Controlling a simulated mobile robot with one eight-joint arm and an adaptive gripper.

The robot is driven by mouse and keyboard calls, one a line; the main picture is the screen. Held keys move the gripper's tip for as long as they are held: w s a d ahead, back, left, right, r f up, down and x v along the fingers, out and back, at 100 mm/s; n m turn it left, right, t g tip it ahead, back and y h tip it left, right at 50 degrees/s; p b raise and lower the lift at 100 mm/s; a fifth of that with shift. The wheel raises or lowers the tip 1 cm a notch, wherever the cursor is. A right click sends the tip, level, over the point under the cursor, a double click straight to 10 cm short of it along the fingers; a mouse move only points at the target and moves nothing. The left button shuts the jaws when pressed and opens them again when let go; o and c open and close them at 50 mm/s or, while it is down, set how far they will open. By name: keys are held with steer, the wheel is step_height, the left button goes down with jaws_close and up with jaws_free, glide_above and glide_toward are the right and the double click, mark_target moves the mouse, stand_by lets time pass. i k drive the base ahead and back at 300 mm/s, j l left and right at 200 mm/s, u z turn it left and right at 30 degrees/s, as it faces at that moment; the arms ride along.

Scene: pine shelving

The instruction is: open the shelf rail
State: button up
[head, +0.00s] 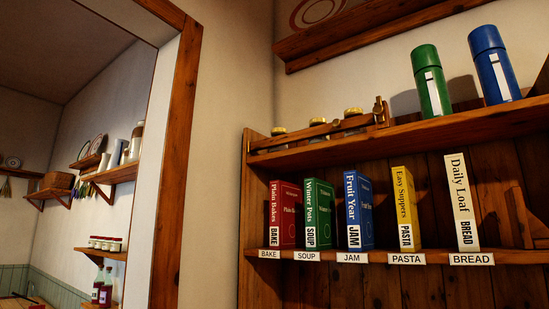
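The wooden shelf rail (312,134) runs across the front of the upper shelf's left part, in the head view. It lies in front of several jars with gold lids (318,121), hiding most of their bodies. A small upright wooden piece (379,110) stands at the rail's right end; I cannot tell how it joins the rail. My gripper is not in view.
The pine shelf unit (350,155) holds a green flask (430,82) and a blue flask (494,65) on top, right of the rail. Several labelled books, including a red one (286,213), stand below. A wooden door frame (176,150) rises at left.

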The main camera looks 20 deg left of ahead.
mark_target(337, 125)
steer(key=u, duration=0.95)
